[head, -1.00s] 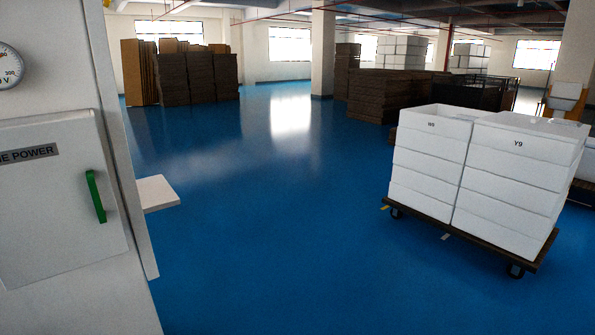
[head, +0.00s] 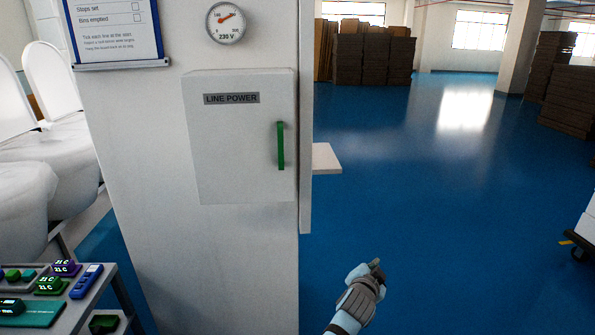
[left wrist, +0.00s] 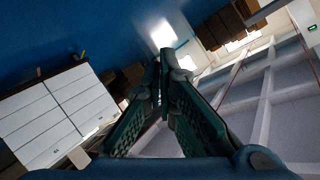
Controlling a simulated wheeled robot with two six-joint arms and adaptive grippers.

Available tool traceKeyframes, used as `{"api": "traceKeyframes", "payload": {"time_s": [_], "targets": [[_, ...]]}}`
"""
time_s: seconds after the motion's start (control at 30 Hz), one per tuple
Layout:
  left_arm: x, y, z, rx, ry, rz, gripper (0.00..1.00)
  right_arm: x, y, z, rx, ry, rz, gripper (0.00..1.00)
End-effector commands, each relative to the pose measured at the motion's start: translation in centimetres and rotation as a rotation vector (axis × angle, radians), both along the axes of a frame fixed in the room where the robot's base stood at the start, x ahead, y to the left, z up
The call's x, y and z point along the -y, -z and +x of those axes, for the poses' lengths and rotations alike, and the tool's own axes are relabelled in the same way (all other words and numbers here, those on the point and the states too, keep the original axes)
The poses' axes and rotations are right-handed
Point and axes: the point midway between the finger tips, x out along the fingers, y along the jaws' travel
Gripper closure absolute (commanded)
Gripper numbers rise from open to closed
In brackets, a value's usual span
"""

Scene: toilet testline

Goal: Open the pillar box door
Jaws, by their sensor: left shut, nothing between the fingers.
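The pillar box (head: 235,155) is a pale grey box on the white pillar (head: 240,260), labelled "LINE POWER" (head: 232,98). Its door looks shut, with an upright green handle (head: 281,146) near its right edge. My left gripper (head: 376,265) is low in the head view, right of the pillar and below the box, apart from the handle. In the left wrist view the fingers (left wrist: 161,60) meet at their tips, shut with nothing between them. The box does not show in that view. My right gripper is not in view.
A dial gauge (head: 226,22) is above the box, and a clipboard (head: 116,32) hangs at upper left. A white ledge (head: 326,158) juts out right of the pillar. White toilets (head: 60,150) and a cart with small devices (head: 60,290) stand at left.

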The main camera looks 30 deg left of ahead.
Motion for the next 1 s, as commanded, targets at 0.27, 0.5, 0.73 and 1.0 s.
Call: {"api": "traceKeyframes", "payload": {"time_s": [0.27, 0.5, 0.73, 1.0], "targets": [[-9.3, -34.3, -5.4, 0.122, -0.464, 0.761, 1.00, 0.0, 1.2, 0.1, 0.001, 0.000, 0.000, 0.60], [-13.7, -33.5, -9.9, -0.204, -0.574, 0.985, 1.00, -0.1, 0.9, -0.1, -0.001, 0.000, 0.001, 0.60], [-16.9, -33.5, -7.6, -0.205, -0.575, 0.987, 1.00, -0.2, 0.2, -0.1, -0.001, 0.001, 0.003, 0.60], [-20.5, -33.4, -4.9, -0.203, -0.572, 0.984, 1.00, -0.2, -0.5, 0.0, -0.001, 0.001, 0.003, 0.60]]}}
